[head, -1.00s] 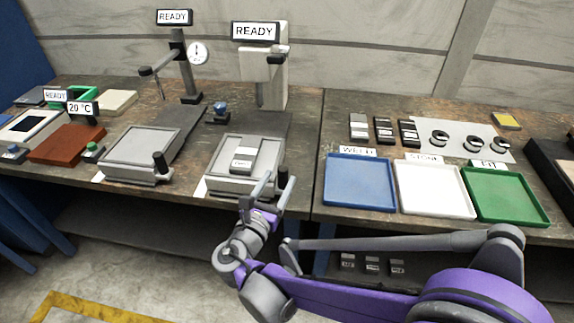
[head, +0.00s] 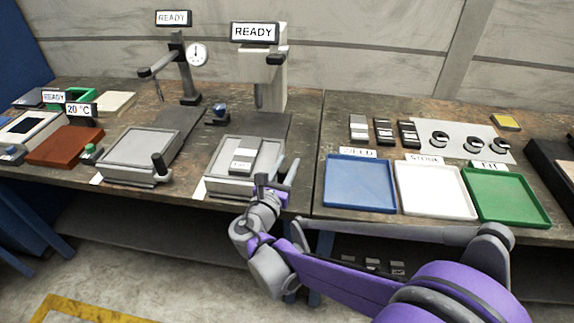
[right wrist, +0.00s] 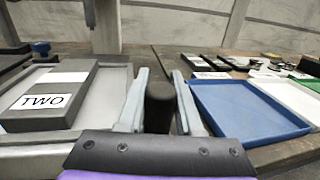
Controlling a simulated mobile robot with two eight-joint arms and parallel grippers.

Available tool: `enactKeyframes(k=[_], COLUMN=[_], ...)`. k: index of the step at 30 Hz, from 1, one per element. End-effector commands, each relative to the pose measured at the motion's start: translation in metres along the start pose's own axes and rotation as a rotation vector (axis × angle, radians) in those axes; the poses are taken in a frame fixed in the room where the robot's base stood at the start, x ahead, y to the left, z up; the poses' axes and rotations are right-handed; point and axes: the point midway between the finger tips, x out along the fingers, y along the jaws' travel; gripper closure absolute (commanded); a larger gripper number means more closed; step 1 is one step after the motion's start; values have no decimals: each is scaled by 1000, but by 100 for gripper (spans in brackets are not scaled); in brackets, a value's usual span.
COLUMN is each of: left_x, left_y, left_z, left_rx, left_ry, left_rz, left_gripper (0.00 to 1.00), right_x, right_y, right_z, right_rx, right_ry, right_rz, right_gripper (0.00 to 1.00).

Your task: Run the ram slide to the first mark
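The right-hand press station on the bench has a light grey sliding table (head: 215,183) carrying a dark block (head: 243,157). A black upright handle (right wrist: 160,108) stands at the table's right front side. My right gripper (head: 277,176) is at this front corner. In the right wrist view its two fingers (right wrist: 160,90) stand open on either side of the handle, with hardly any gap; I cannot tell whether they touch it. The mark on the slide cannot be made out. My left gripper is not in view.
A READY sign (head: 254,32) tops the column behind the table. A similar station (head: 140,148) with its own handle is to the left. Blue (head: 358,184), white (head: 436,190) and green (head: 507,196) trays lie to the right. Floor in front is clear.

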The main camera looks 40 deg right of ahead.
Motion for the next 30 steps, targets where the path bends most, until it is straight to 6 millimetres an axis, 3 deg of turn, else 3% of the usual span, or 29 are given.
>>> enactKeyframes(k=[1,4,30], left_x=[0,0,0], left_y=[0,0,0], left_z=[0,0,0], left_rx=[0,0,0], left_ry=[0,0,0], left_rz=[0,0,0], left_gripper=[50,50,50], right_x=[0,0,0], right_y=[0,0,0], right_z=[0,0,0], right_rx=[0,0,0], right_ry=[0,0,0], right_rz=[0,0,0], right_gripper=[84,100,100])
